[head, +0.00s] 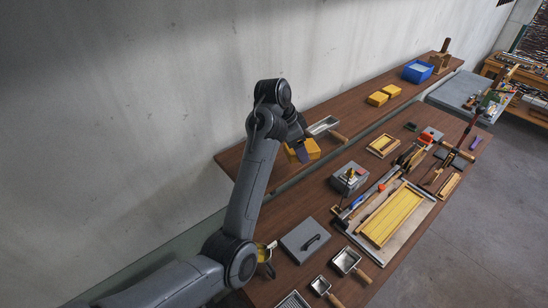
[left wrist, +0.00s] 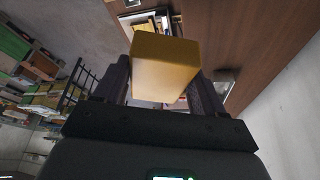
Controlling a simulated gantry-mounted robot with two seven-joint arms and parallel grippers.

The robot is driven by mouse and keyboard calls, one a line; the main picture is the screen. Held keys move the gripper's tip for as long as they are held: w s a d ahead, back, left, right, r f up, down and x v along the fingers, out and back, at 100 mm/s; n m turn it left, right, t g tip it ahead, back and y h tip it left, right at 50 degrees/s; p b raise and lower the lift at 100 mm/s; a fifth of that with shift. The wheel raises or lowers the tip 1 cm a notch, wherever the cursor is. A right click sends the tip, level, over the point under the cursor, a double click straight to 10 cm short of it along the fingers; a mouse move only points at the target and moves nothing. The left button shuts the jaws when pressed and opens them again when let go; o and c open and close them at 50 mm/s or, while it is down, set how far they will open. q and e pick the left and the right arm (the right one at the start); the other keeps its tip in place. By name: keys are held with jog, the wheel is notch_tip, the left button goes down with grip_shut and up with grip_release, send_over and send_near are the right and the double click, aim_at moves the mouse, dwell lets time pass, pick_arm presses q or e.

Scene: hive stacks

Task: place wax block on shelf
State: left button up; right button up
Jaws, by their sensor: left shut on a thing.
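My left gripper (head: 299,153) is over the left part of the long brown shelf (head: 232,160) along the wall. It is shut on a yellow wax block (head: 312,149), which also fills the space between the fingers in the left wrist view (left wrist: 166,70). I cannot tell whether the held block touches the shelf. Two more yellow wax blocks, a near one (head: 377,99) and a far one (head: 392,90), lie side by side further right on the shelf. My right gripper is not in view.
A metal scoop (head: 323,125) with a wooden handle lies close beside the held block. A blue bin (head: 417,72) stands at the shelf's far end. The lower table holds a grey box (head: 348,180), a yellow frame (head: 390,216) and a grey lid (head: 304,241).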

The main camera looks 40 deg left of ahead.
pick_arm(q)
jog(key=a+f, duration=0.1)
jog(key=a, duration=0.2)
jog(key=a+f, duration=0.2)
jog(key=a, duration=0.1)
jog(key=a+f, duration=0.2)
jog(key=a, duration=0.1)
jog(key=shift+s+f, duration=0.1)
jog(key=shift+f, duration=0.05)
jog(key=shift+a+f, duration=0.35)
notch_tip(320, 180, down, 3)
jog(key=shift+f+p, duration=0.15)
jog(key=shift+p, duration=1.1)
jog(key=shift+f, duration=0.4)
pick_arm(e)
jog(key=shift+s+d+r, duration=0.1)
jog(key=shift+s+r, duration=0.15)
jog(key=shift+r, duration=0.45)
pick_arm(q)
jog(key=o, duration=1.1)
jog(key=shift+f, duration=0.1)
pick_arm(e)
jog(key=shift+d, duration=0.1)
pick_arm(q)
jog(key=shift+o, duration=0.2)
